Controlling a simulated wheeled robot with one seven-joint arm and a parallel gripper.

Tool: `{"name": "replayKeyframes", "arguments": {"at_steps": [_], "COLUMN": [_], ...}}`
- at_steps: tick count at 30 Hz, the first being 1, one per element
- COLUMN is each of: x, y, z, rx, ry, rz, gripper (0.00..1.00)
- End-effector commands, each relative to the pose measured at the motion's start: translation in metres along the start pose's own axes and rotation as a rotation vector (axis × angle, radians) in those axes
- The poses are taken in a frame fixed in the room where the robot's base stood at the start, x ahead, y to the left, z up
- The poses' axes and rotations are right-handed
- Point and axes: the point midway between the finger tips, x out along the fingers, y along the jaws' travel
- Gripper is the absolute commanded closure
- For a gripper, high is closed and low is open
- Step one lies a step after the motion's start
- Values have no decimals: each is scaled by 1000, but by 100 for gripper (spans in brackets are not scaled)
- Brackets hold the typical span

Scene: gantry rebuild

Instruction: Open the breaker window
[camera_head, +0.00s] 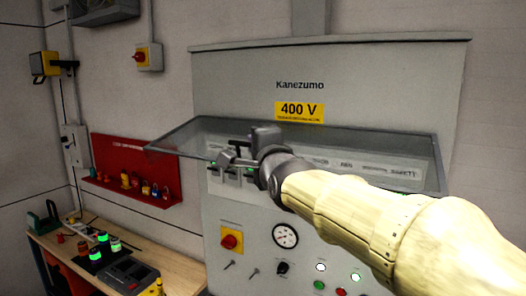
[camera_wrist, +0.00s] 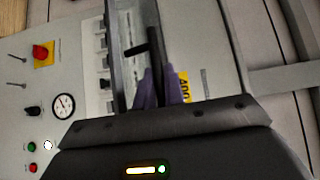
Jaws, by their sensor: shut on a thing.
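The breaker window (camera_head: 180,139) is a clear panel with a grey frame on the front of the grey Kanezumo cabinet. In the head view it is tilted outward from its upper edge, so it stands partly open. Its dark handle (camera_wrist: 136,49) shows at the fingertips in the wrist view. My gripper (camera_head: 232,157) is at the window's middle-left part and is shut on the handle; the fingers (camera_wrist: 160,82) hide part of the grip. The row of breakers (camera_wrist: 103,60) lies behind the window and is partly hidden by my gripper in the head view.
Below the window are a red-yellow switch (camera_head: 231,240), a gauge (camera_head: 285,235) and several lamps and knobs. A red lockout board (camera_head: 120,160) hangs on the left wall. A wooden bench (camera_head: 190,272) with tools stands at lower left.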

Motion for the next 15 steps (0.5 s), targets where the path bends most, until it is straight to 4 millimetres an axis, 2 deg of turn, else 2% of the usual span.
{"name": "replayKeyframes", "arguments": {"at_steps": [11, 12, 15], "x": [0, 0, 0], "y": [-1, -1, -1], "z": [0, 0, 0], "rx": [0, 0, 0], "ry": [-1, 0, 0], "rz": [-1, -1, -1], "gripper": [100, 82, 80]}}
